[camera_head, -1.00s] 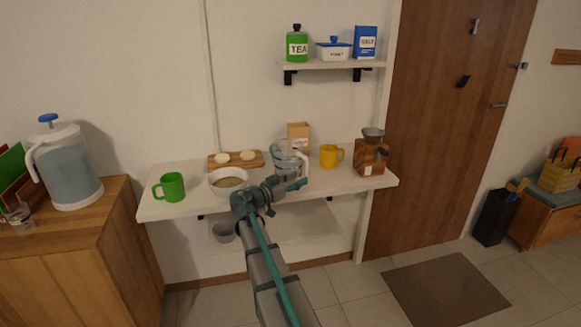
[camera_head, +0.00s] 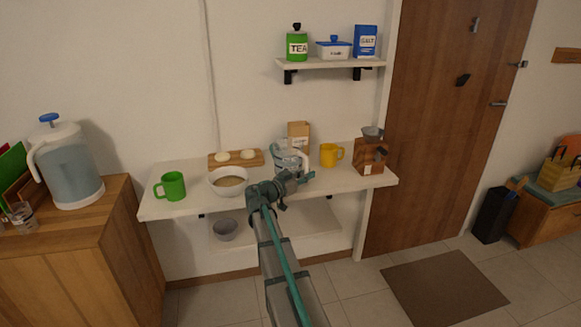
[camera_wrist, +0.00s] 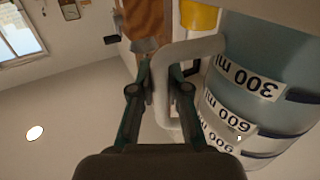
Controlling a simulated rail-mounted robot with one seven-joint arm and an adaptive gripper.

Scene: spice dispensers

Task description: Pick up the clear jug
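The clear jug (camera_head: 284,158) stands on the white counter, behind my gripper. In the wrist view the jug (camera_wrist: 265,65) fills the right side, bluish, with 300, 600 and 900 ml labels upside down. Its pale handle (camera_wrist: 190,48) loops out to the left and runs down between my fingers. My gripper (camera_head: 307,176) is at the jug's right front, and arm parts cover the jug's lower part. In the wrist view my gripper (camera_wrist: 161,75) looks open, with one finger on each side of the handle. Firm contact with the handle is not visible.
A yellow mug (camera_head: 331,155) and a wooden grinder (camera_head: 370,157) stand right of the jug. A bowl (camera_head: 228,181) and a green mug (camera_head: 170,186) stand left. A carton (camera_head: 298,131) is behind. A shelf (camera_head: 330,64) with containers hangs above.

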